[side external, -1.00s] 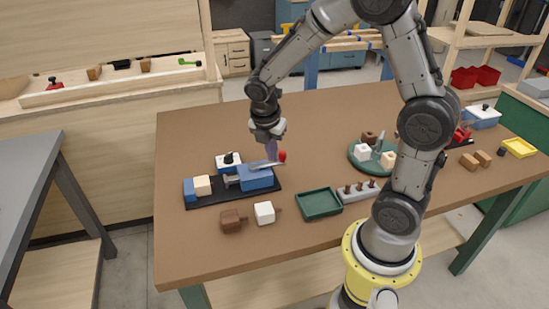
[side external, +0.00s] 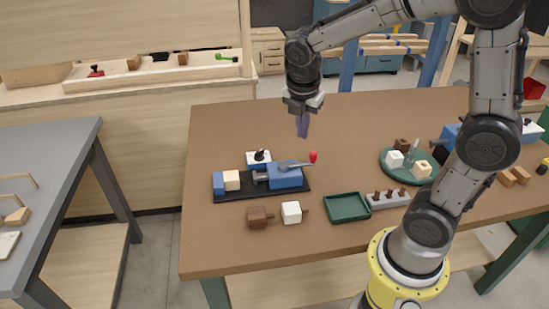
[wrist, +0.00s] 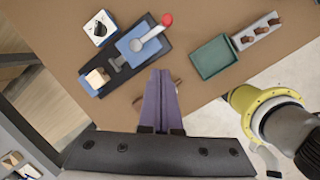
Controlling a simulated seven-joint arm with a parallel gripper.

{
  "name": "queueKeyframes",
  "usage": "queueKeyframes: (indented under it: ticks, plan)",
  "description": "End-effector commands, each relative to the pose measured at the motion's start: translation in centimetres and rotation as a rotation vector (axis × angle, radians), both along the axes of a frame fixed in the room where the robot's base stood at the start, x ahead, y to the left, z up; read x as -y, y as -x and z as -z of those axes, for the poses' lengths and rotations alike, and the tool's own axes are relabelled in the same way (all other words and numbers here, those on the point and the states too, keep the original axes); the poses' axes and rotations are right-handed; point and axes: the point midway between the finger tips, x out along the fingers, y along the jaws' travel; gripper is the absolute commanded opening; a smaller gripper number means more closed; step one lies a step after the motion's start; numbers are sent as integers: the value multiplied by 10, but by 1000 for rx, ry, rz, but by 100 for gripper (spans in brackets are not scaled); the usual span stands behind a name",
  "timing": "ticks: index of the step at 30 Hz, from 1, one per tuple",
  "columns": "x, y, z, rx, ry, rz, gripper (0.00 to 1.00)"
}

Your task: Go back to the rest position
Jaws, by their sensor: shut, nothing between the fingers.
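My gripper (side external: 303,124) hangs above the brown table (side external: 350,140), pointing down with its purple fingers together and nothing between them. The fingers also show in the wrist view (wrist: 161,98). Below and a little left of it in the side view is a blue clamp-like fixture (side external: 285,177) on a black base, with a red-knobbed lever (side external: 313,157). My gripper is clear of the lever. The fixture also shows at the upper left of the wrist view (wrist: 138,42). A cream block (side external: 231,180) sits at the left end of the base.
A dark brown block (side external: 258,218) and a white block (side external: 291,212) lie in front of the fixture. A green tray (side external: 346,207), a peg rack (side external: 388,200) and a round green plate (side external: 409,165) with blocks stand to the right. The table's back middle is clear.

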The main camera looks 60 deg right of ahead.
Motion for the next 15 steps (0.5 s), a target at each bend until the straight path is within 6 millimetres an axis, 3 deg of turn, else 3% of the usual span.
queueKeyframes:
  ticks: [3, 6, 10, 15]
  plan:
    - [-13, 22, -38, 127, -24, 31, 0]
    - [-28, 52, -61, 256, -93, 178, 0]
    - [-46, 93, -75, 408, -239, 468, 0]
    - [-64, 134, -73, 516, -445, 867, 0]
